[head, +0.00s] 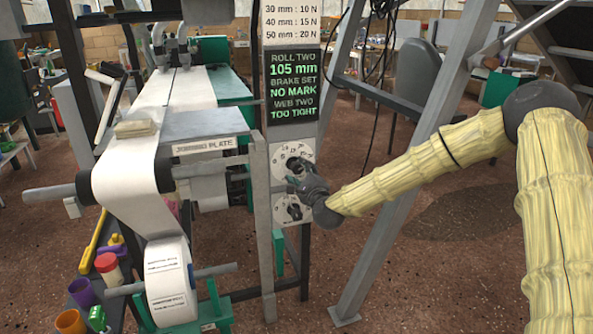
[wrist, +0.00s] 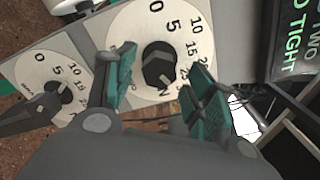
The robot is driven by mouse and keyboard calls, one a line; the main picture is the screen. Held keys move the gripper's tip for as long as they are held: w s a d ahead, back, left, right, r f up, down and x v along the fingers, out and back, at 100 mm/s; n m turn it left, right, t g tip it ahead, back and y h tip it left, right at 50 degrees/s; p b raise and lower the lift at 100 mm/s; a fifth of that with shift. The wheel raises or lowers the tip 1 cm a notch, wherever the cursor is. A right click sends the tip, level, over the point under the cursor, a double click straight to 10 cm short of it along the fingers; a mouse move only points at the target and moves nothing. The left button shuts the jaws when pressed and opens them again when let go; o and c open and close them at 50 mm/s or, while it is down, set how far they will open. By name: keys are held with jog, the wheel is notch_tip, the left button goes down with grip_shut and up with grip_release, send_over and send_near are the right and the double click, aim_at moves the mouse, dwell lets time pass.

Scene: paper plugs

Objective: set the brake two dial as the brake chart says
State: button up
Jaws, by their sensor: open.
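The brake chart (head: 290,22) at the top of the panel reads 30 mm : 10 N, 40 mm : 15 N, 50 mm : 20 N; higher lines are cut off. Below it, the display (head: 293,88) reads ROLL TWO 105 mm, BRAKE SET NO MARK, WEB TWO TOO TIGHT. My gripper (head: 297,180) is open in front of the upper dial (head: 281,154). In the wrist view its fingers (wrist: 163,77) lie either side of the black knob (wrist: 157,66) on the large dial (wrist: 128,29); contact cannot be told. A partly hidden label leaves this dial's name unclear.
A second dial (head: 282,206) sits just below, and shows at left in the wrist view (wrist: 48,70). A paper roll (head: 168,280) and the web (head: 125,165) stand left. A grey slanted frame post (head: 408,180) rises right of the panel, close under my arm.

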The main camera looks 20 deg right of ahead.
aim_at(298, 170)
jog(key=shift+w+a, duration=0.1)
jog(key=shift+w, duration=1.65)
jog(key=c, duration=1)
